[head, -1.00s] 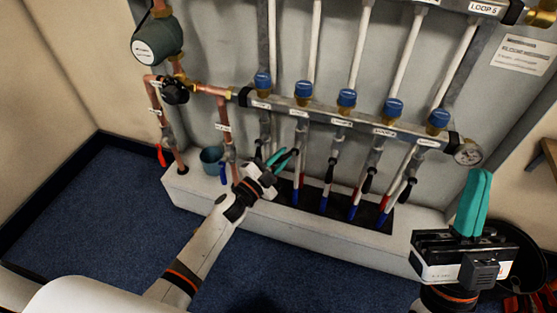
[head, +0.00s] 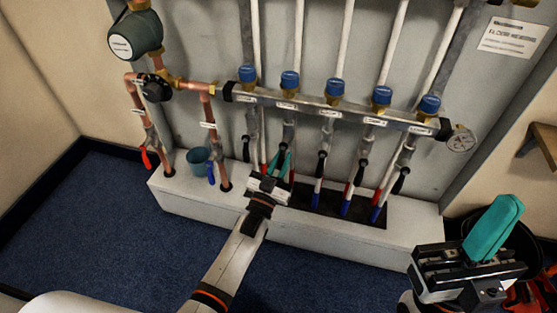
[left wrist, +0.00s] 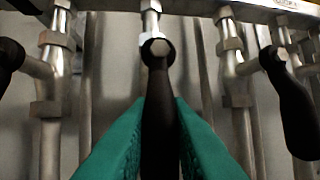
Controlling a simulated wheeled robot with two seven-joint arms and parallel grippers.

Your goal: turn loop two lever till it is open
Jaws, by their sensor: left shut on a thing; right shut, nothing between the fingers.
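The loop two lever (left wrist: 158,110) is a black handle below a round bolt head on the second valve from the left. In the left wrist view it hangs almost straight down, roughly in line with its pipe. My left gripper (left wrist: 160,130) has its teal fingers shut on either side of this handle. In the head view the left gripper (head: 281,163) is at the second branch, and its fingers hide most of the lever. My right gripper (head: 495,225) is shut and empty at the lower right, well away from the manifold.
Neighbouring black levers stand close by, on loop one (head: 246,150) and loop three (head: 321,163). The manifold bar (head: 305,104) with blue caps runs above. A white plinth (head: 320,237) is below. A blue-grey cup (head: 198,158) stands left.

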